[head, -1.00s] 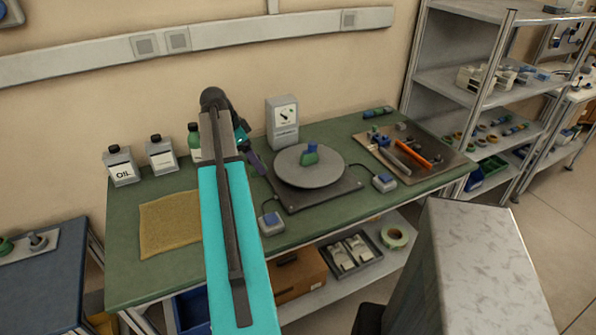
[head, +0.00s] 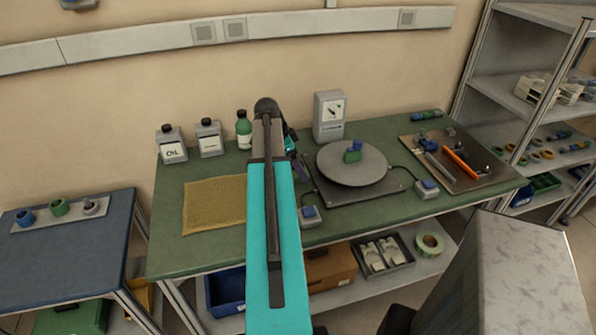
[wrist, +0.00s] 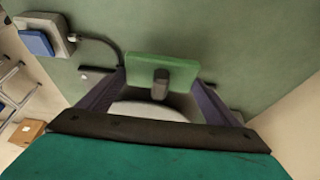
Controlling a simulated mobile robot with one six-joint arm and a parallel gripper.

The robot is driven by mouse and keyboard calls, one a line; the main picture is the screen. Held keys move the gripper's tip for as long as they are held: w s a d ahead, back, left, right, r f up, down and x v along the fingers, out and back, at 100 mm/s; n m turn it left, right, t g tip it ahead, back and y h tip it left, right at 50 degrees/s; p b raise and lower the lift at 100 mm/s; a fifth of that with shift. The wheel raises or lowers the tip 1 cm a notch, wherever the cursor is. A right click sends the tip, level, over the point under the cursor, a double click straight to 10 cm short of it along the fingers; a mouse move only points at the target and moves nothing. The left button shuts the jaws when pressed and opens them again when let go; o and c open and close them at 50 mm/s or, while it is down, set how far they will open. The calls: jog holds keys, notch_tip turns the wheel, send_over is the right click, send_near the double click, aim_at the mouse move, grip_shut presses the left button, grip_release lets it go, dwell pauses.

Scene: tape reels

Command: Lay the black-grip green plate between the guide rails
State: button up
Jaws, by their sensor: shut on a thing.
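The green plate (wrist: 182,70) is in the wrist view, with a dark upright grip (wrist: 160,84) in its middle. My gripper (wrist: 161,82) has its two purple fingers at the left and right ends of the plate and is shut on it. In the head view my gripper (head: 297,160) is over the green bench top, left of the turntable, and my arm hides most of it and the plate. Dark bar ends (wrist: 94,70) show beside the fingers in the wrist view; I cannot tell whether they are the guide rails. A pale curved surface below the plate is partly hidden.
The turntable (head: 338,171) bears a green and a blue piece. A gauge box (head: 329,118) stands behind it. Blue-button boxes (head: 427,189) flank it. Bottles (head: 171,148) stand at the back left, a yellow cloth (head: 213,203) in front, a tool tray (head: 481,174) at right.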

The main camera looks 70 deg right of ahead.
jog(key=shift+f, duration=0.1)
jog(key=shift+f+p, duration=0.5)
jog(key=shift+f, duration=1.3)
jog(key=shift+f, duration=0.15)
jog(key=o, duration=1)
jog(key=shift+r, duration=0.25)
jog(key=b+v, duration=0.2)
jog(key=v, duration=0.9)
jog(key=shift+w+a+r, duration=0.15)
jog(key=shift+a+r, duration=0.05)
jog(key=shift+r, duration=0.15)
